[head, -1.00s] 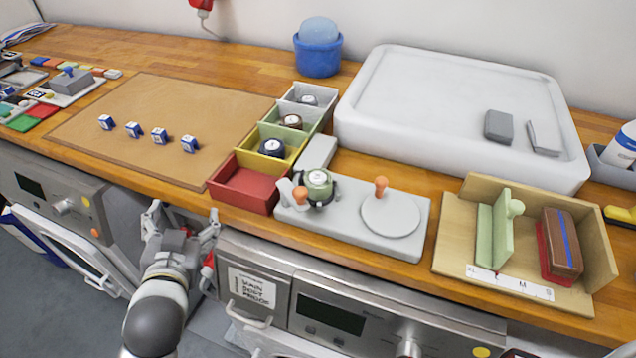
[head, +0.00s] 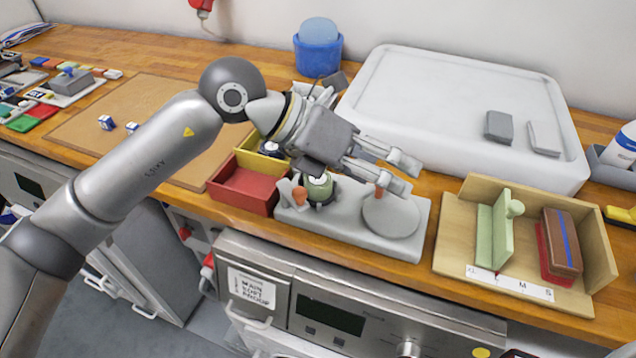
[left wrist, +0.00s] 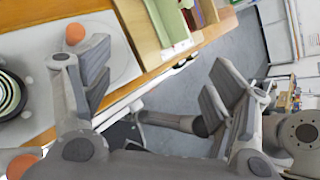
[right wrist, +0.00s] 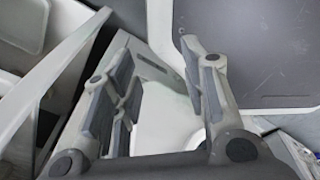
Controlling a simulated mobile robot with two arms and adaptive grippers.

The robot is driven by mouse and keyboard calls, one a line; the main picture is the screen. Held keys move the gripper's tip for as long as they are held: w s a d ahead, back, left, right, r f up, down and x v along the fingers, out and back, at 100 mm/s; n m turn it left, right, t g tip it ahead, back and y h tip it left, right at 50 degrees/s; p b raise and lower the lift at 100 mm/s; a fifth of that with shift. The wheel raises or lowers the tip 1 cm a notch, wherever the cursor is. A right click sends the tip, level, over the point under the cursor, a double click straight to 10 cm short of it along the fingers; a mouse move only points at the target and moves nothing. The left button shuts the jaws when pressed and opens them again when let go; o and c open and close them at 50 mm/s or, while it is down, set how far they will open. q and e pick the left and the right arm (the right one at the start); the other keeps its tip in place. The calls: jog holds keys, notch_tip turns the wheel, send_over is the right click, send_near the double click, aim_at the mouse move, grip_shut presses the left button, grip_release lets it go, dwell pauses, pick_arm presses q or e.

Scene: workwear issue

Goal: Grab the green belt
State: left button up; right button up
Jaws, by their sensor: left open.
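In the left wrist view a green and dark striped coil (left wrist: 10,95) shows at the left edge, outside the jaws. My left gripper (head: 400,172) is open and empty, above the fixture and to the right of the belt; its fingers are spread in the left wrist view (left wrist: 155,85). My right gripper (right wrist: 157,75) is open and empty, away from the worktop objects.
A red tray (head: 243,190) and a yellow tray (head: 250,161) stand left of the fixture; trays behind are mostly hidden by my arm. A wooden stand (head: 455,230) with a green slider is at right. A large white tray (head: 440,85) lies behind.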

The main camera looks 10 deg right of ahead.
pick_arm(q)
jog(key=w+a+f+t+y, duration=0.2)
jog(key=w+a+y, duration=0.1)
jog(key=w, duration=0.1)
jog(key=t+y, duration=0.2)
jog(key=y, duration=0.2)
send_over(310, 183)
jog(key=s+a, duration=0.1)
jog(key=a, duration=0.1)
jog(key=shift+n, duration=0.4)
jog(key=p+x, duration=0.1)
jog(key=x, duration=0.4)
jog(key=shift+d, duration=0.2)
jog(key=p+x, duration=0.1)
jog(key=x, duration=0.3)
jog(key=shift+w+f+p, duration=0.15)
jog(key=shift+f+p, duration=0.15)
jog(key=shift+p, duration=0.1)
jog(key=shift+w+d+f, duration=0.1)
jog(key=shift+d+f, duration=0.1)
jog(key=shift+f, duration=0.2)
jog(key=shift+t, duration=0.3)
jog(key=shift+c, duration=0.4)
jog(key=c, duration=1.1)
